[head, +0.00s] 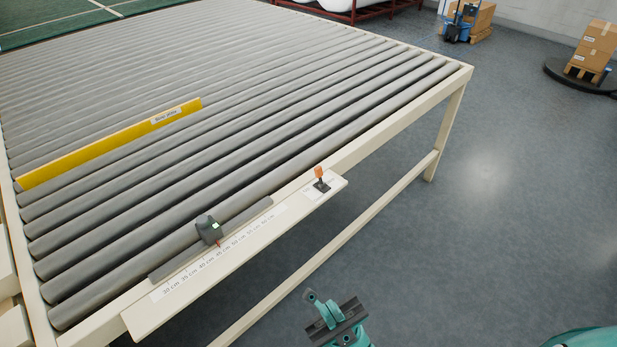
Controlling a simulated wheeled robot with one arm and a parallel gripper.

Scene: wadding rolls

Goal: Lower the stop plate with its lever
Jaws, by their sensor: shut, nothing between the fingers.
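The yellow stop plate (110,143) stands up between the grey rollers at the left of the roller table, with a white label on its face. A small lever with an orange handle (320,173) and a black base sits on the right end of the cream ledge along the table's front edge. The handle points up, roughly upright. My gripper (318,298) is low in the view, in front of the ledge and apart from the lever. It is shut and empty.
A dark slider block (209,230) with a green light sits on a rail above a centimetre scale (220,254) on the ledge. The roller table (452,82) has an open leg frame. The grey floor (490,200) to the right is clear. Boxes (597,45) stand on a round platform far right.

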